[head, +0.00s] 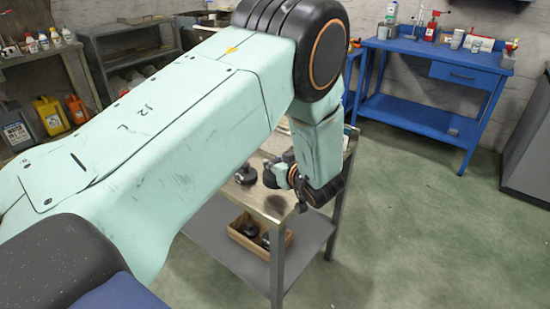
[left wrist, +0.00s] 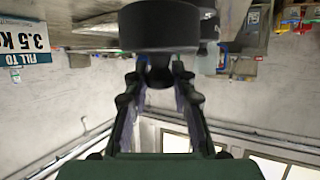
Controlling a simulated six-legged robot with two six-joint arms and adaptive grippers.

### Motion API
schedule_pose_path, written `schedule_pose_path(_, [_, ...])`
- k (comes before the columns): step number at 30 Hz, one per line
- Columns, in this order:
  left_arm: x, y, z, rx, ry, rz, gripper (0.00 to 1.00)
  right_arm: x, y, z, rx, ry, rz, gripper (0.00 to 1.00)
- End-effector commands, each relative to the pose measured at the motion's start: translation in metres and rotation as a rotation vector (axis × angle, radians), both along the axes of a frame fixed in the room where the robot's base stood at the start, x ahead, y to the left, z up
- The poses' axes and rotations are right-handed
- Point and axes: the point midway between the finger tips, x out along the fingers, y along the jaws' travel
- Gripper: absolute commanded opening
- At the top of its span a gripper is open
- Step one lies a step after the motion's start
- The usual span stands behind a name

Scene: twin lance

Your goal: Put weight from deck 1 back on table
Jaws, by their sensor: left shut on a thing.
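My left gripper (head: 287,178) is over the metal-topped table (head: 270,209) in the head view. In the left wrist view its fingers (left wrist: 158,78) are shut on the narrow knob of a black round weight (left wrist: 158,28). The weight's wide disc sits beyond the fingertips. In the head view the held weight (head: 270,179) is a small dark shape beside the gripper, and I cannot tell if it touches the table. Another black weight (head: 245,175) stands on the table to its left. My left arm hides much of the tabletop. Deck 1 cannot be made out. My right gripper is not in view.
A wooden box (head: 236,238) with black weights stands on the table's lower shelf. A blue workbench (head: 432,60) with bottles is at the back right. A "fill to 3.5 kg" sign (left wrist: 25,44) shows upside down in the wrist view. The green floor to the right is clear.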

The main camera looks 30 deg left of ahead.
Motion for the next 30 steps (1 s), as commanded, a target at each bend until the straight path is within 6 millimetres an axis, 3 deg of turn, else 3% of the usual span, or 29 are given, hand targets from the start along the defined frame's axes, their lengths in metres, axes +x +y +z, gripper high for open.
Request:
schedule_pose_path(5, [0.003,0.001,-0.005,0.004,-0.008,-0.001,0.00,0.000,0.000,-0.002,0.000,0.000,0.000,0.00])
schedule_pose_path(15, [0.004,0.003,-0.041,0.003,-0.008,0.001,0.00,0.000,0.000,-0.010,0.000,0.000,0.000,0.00])
schedule_pose_path(26, [0.003,0.003,-0.043,0.003,-0.007,0.000,0.00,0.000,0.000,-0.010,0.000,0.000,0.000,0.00])
schedule_pose_path(27, [0.002,0.003,-0.046,-0.001,-0.002,0.001,0.26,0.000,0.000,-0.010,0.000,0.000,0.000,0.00])
schedule_pose_path(30, [0.002,0.003,-0.045,0.000,-0.002,0.001,0.35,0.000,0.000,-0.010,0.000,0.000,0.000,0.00])
